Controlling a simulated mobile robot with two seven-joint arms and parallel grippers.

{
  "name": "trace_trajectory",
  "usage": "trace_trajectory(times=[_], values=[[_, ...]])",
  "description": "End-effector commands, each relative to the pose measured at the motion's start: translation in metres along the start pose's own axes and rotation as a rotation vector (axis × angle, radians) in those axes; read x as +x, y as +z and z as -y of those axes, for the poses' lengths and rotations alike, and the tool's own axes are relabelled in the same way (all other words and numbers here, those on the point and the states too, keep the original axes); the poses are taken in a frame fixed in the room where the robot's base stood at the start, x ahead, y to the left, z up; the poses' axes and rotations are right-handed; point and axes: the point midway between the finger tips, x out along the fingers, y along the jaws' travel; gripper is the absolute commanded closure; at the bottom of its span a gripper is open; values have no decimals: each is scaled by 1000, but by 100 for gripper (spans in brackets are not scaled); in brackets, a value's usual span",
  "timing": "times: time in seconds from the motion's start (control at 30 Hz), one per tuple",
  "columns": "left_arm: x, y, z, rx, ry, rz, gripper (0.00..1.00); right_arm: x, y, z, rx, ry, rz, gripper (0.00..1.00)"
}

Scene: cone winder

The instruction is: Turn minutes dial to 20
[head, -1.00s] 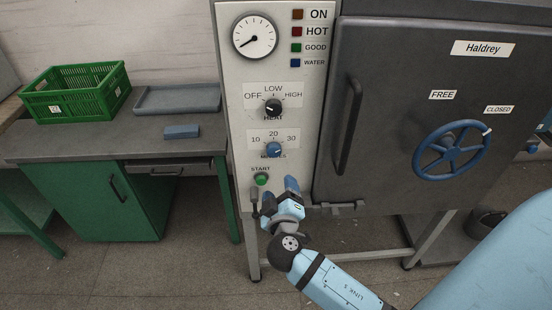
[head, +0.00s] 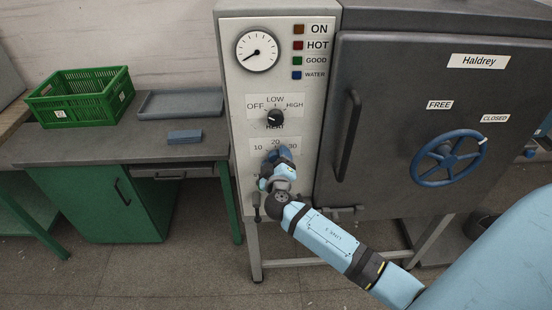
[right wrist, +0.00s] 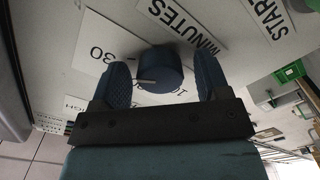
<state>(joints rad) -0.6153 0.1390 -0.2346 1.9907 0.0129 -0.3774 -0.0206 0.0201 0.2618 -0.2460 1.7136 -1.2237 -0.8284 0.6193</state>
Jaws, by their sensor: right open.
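The minutes dial is a blue round knob (right wrist: 160,72) with a pale pointer line. In the right wrist view it sits between my two finger pads, with gaps showing at both sides. Its line points left, to the side where the 30 is printed; the exact reading cannot be told. In the head view its 10-20-30 scale plate (head: 258,148) shows, but my gripper hides the dial. My right gripper (right wrist: 163,82) is open around the dial; it also shows in the head view (head: 279,156). My left gripper is not in view.
The heat dial (head: 274,117) is just above on the same panel. A dark door with a long handle (head: 347,136) and a blue handwheel (head: 449,160) is to the right. A green crate (head: 80,97), grey tray (head: 181,102) and blue block (head: 185,137) are on the left bench.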

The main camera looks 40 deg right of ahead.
Motion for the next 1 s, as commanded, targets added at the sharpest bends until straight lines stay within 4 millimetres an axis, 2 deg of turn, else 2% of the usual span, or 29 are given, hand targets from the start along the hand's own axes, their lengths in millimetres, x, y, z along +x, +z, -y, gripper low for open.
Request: trace_trajectory(times=[0.2, 0.4, 0.43, 0.77, 1.0], values=[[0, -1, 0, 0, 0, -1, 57, 0, 0, 0, 0, 0, 0, 31], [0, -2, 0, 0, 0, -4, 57, 0, 0, 0, 0, 0, 0, 77], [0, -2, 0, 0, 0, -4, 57, 0, 0, 0, 0, 0, 0, 80], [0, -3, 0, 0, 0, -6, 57, 0, 0, 0, -38, 0, 0, 80], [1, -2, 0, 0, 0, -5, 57, 0, 0, 0, -175, 1, 0, 80]])
